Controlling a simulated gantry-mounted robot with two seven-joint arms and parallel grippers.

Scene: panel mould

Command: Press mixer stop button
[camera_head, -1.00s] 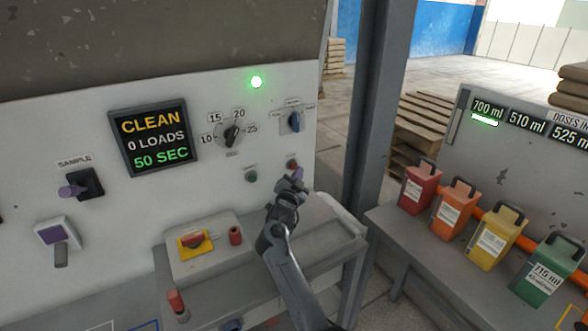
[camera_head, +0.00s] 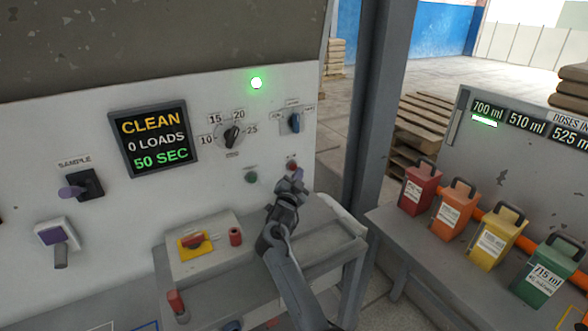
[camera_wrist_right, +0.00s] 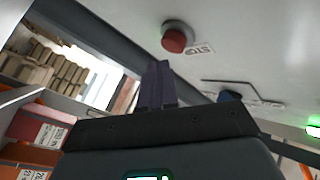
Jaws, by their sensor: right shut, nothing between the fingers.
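The red stop button (camera_head: 292,165) is on the white mixer panel (camera_head: 215,95), right of the green button (camera_head: 251,177). In the right wrist view the red button (camera_wrist_right: 175,40) stands out from the panel beside a STOP label (camera_wrist_right: 201,49). My right gripper (camera_head: 298,177) is just below and in front of the red button. In the wrist view its purple fingers (camera_wrist_right: 157,85) are shut together and empty, with their tips a little below the button and apart from it in the picture. My left gripper does not show.
A display (camera_head: 154,137) reads CLEAN, 0 LOADS, 50 SEC. A green lamp (camera_head: 256,83) is lit. A timer dial (camera_head: 232,135) and blue selector (camera_head: 294,122) are above the buttons. A grey post (camera_head: 380,110) stands to the right, with coloured containers (camera_head: 453,213) beyond it.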

